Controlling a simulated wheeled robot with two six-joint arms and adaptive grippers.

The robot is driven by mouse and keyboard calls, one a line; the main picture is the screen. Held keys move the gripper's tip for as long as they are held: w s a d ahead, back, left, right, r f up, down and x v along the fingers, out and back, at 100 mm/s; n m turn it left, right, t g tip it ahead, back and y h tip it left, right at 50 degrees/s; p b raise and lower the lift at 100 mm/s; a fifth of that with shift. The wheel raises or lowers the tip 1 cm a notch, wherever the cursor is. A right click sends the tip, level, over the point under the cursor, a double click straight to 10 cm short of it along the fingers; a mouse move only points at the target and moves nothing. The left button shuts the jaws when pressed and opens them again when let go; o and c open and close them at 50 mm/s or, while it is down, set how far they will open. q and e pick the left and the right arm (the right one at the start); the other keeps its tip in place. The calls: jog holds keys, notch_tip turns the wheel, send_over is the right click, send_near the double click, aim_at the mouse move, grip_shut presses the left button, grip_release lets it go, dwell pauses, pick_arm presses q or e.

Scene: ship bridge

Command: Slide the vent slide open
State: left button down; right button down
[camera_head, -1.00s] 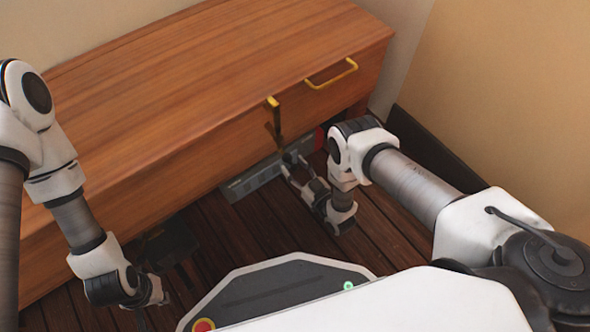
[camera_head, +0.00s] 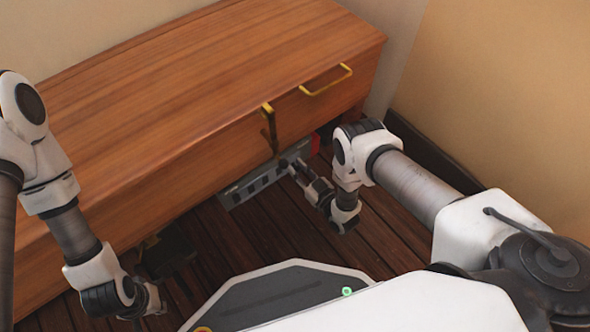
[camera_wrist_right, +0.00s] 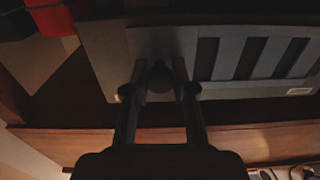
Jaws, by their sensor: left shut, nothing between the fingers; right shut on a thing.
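The vent slide is a grey slotted panel (camera_head: 246,190) low under the front of the wooden bench. In the right wrist view its grey plate (camera_wrist_right: 203,38) with dark slots fills the upper middle and right. My right gripper (camera_head: 289,166) is at the panel in the head view. In the right wrist view its fingers (camera_wrist_right: 159,94) are shut on a small dark round knob (camera_wrist_right: 160,77) on the plate, one finger on each side. My left gripper (camera_head: 154,300) is shut and empty, low at the left, away from the vent.
A red object (camera_wrist_right: 50,18) lies beside the plate.

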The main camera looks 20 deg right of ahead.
jog(key=c, duration=1)
grip_release()
jog(key=shift+w+d, duration=0.15)
jog(key=shift+d, duration=0.15)
jog(key=shift+o, duration=0.2)
jog(key=v, duration=0.7)
jog(key=shift+s, duration=0.25)
